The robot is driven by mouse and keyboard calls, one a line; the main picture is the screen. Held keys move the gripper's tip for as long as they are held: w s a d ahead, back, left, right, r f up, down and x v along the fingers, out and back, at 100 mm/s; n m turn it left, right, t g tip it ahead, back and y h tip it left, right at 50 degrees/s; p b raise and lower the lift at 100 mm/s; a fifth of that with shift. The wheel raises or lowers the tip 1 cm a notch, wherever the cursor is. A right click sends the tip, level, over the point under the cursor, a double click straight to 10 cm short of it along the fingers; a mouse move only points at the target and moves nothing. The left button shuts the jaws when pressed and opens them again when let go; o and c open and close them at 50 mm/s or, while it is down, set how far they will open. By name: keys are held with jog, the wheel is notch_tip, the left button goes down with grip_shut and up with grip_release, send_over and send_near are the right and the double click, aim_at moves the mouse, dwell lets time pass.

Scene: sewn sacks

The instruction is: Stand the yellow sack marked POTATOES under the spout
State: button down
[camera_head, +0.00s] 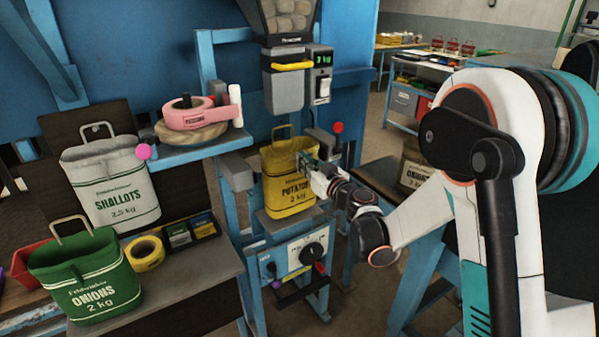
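The yellow sack marked POTATOES, 2 kg (284,203), is upright at the blue filling machine, with its handle up. It is below the grey spout (285,92), with a gap between the spout and the sack's top. My gripper (304,160) reaches in from the right and overlaps the sack's upper right side. Its fingertips are small and partly merged with the sack, so I cannot tell whether they are closed on it. What the sack's bottom rests on is hard to make out.
A white SHALLOTS sack (108,181) and a green ONIONS sack (92,283) stand on the left bench. A shelf with pink tape (192,113) juts out left of the spout. A red-knobbed lever (338,128) is close to my gripper. A dial box (297,256) sits below.

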aim_at(299, 174)
jog(key=x, duration=0.3)
jog(key=shift+f+b, duration=1)
jog(key=shift+f, duration=0.75)
jog(key=shift+f, duration=0.1)
jog(key=c, duration=1.8)
grip_release()
